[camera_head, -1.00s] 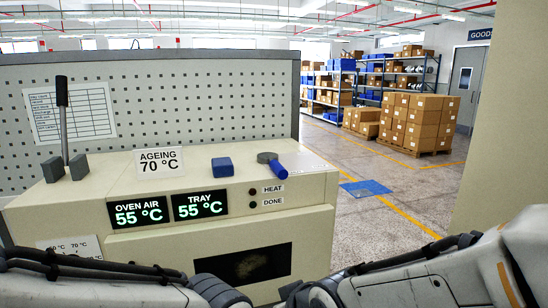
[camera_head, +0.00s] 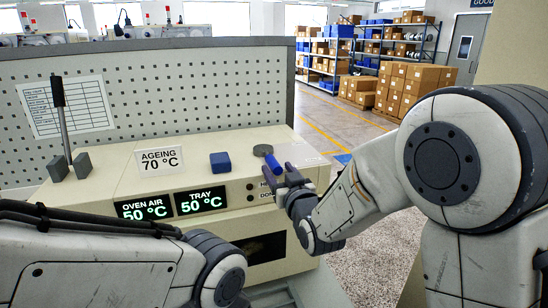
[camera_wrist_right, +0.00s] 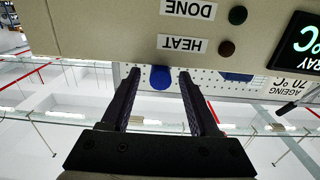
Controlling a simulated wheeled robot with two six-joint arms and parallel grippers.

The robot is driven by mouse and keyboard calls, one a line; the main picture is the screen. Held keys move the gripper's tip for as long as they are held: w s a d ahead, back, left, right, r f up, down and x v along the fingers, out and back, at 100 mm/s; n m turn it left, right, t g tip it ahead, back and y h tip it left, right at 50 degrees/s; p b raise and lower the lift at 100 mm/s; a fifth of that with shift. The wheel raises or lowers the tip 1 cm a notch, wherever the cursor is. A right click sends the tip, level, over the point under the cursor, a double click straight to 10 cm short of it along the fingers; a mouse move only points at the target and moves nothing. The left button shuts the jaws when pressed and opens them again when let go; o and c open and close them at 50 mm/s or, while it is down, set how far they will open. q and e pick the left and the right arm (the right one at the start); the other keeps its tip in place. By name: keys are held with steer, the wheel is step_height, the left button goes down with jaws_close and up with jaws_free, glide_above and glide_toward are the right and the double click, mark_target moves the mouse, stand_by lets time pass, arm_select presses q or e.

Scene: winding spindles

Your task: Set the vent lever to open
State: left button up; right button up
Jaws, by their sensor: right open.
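A lever with a blue handle and a round grey hub (camera_head: 264,151) lies on the top right of the cream oven housing. My right gripper (camera_head: 284,178) is open at the housing's front right edge, close to the blue handle. In the right wrist view the blue handle's end (camera_wrist_right: 160,78) shows between the open fingers, with no visible grip on it. A second lever with a black grip (camera_head: 58,92) stands upright between two grey blocks at the left. No label tells which is the vent lever. My left gripper is out of view.
A blue block (camera_head: 220,162) sits left of the blue handle, beside the AGEING 70 °C sign (camera_head: 160,159). The displays (camera_head: 200,201) read 50 °C. A perforated panel (camera_head: 190,90) rises behind. HEAT and DONE lamps (camera_wrist_right: 227,47) are on the front face.

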mark_target(274, 162)
steer(key=shift+p+x, duration=0.65)
steer(key=shift+x, duration=1.45)
jaws_close()
